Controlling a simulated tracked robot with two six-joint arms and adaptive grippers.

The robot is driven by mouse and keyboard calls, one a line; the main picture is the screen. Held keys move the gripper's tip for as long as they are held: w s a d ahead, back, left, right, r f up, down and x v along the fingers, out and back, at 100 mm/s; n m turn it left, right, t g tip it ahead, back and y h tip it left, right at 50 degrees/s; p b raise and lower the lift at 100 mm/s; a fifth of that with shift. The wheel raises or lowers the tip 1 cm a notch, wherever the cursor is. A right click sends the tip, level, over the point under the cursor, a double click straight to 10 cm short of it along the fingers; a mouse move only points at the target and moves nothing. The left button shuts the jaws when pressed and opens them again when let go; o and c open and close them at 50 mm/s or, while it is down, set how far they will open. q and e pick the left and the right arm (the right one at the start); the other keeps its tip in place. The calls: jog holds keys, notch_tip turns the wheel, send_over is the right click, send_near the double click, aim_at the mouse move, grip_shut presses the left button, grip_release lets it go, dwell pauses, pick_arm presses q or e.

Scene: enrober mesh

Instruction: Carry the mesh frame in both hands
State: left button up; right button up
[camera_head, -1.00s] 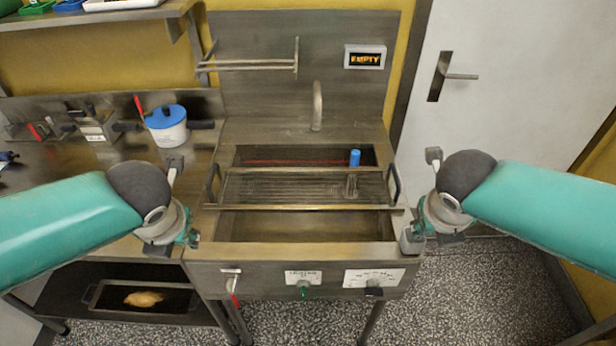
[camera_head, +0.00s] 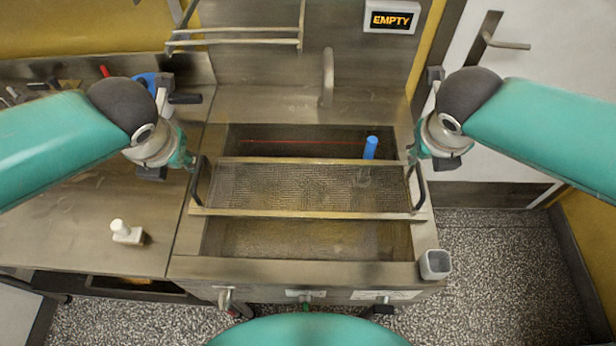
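The mesh frame (camera_head: 300,214) lies level across the open tank (camera_head: 310,268), with a wire mesh between two long rails. It has a black handle at its left end (camera_head: 197,186) and another at its right end (camera_head: 413,188). My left gripper (camera_head: 190,161) is beside the upper part of the left handle. My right gripper (camera_head: 413,155) is beside the upper part of the right handle. Both grippers are small and partly hidden by their wrists, so contact with the handles and finger opening cannot be made out.
A blue-topped upright piece (camera_head: 371,147) stands at the tank's right rear. A tap (camera_head: 327,75) and a rack (camera_head: 235,40) are behind. A grey cup (camera_head: 435,264) is at the right front corner. A white object (camera_head: 126,232) stands on the left counter. The display (camera_head: 391,18) reads EMPTY.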

aim_at(197, 175)
pick_arm(q)
jog(key=x, duration=1.1)
jog(key=d+x, duration=0.1)
jog(key=x, duration=0.4)
jog(key=shift+w+a+f, duration=0.1)
jog(key=shift+w+f, duration=0.15)
jog(key=shift+f, duration=0.1)
pick_arm(e)
jog(key=x, duration=1.1)
jog(key=d+x, duration=0.1)
jog(key=x, duration=0.4)
jog(key=shift+s+f, duration=0.2)
jog(key=shift+f, duration=0.15)
pick_arm(q)
grip_shut()
pick_arm(e)
grip_shut()
pick_arm(q)
jog(key=shift+r, duration=0.1)
pick_arm(e)
jog(key=shift+r, duration=0.1)
